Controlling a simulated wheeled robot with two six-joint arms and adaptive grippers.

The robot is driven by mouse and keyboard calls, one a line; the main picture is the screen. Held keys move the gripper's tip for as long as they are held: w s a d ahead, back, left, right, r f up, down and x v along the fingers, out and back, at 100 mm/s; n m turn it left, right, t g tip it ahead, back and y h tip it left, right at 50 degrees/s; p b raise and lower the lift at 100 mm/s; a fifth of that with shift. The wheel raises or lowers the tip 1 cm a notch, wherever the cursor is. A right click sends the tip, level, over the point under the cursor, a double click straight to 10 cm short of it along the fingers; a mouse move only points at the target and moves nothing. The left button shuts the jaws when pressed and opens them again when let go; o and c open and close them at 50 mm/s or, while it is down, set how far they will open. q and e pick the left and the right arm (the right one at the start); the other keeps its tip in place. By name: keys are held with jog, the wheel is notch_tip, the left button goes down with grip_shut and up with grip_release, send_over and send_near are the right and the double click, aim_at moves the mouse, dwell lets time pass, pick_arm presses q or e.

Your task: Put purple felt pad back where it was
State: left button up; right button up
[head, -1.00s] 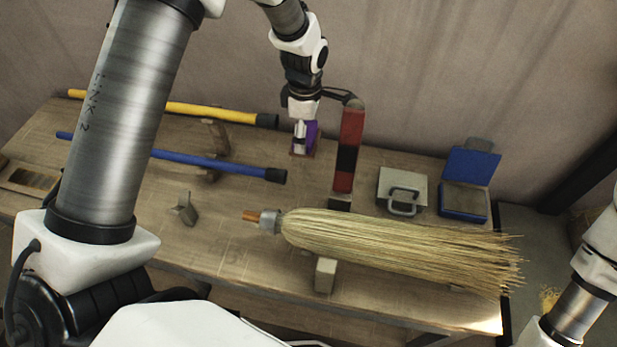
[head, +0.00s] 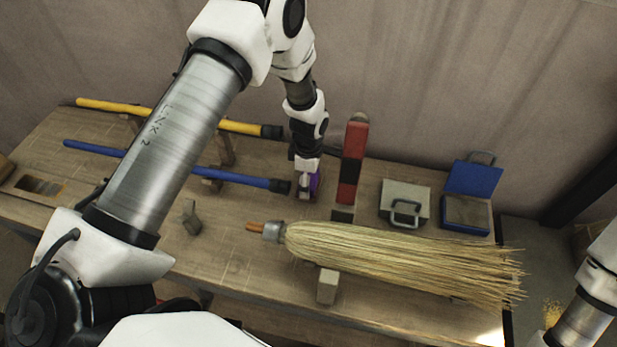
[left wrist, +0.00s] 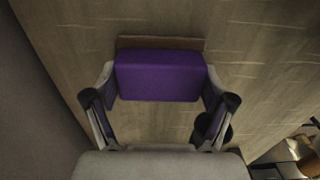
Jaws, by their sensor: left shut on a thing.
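The purple felt pad (left wrist: 160,76) is a block held between the two fingers of my left gripper (left wrist: 160,88) in the left wrist view. A brown strip (left wrist: 160,43) shows along the pad's far edge; I cannot tell if it is joined to the pad. In the head view my left gripper (head: 306,192) points down by the black end of the blue handle, and a little of the purple pad (head: 316,183) shows at its right side. Contact with the bench top is unclear. My right gripper is out of view; only part of that arm shows.
A straw broom head (head: 390,255), a grey handled box (head: 404,200) and an open blue box (head: 470,180) lie right.

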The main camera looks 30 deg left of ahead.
pick_arm(q)
jog(key=shift+f, duration=0.15)
jog(key=o, duration=1)
jog(key=shift+c, duration=0.2)
jog(key=shift+r, duration=0.35)
notch_tip(320, 180, up, 12)
jog(key=b, duration=0.2)
jog(key=shift+f, duration=0.1)
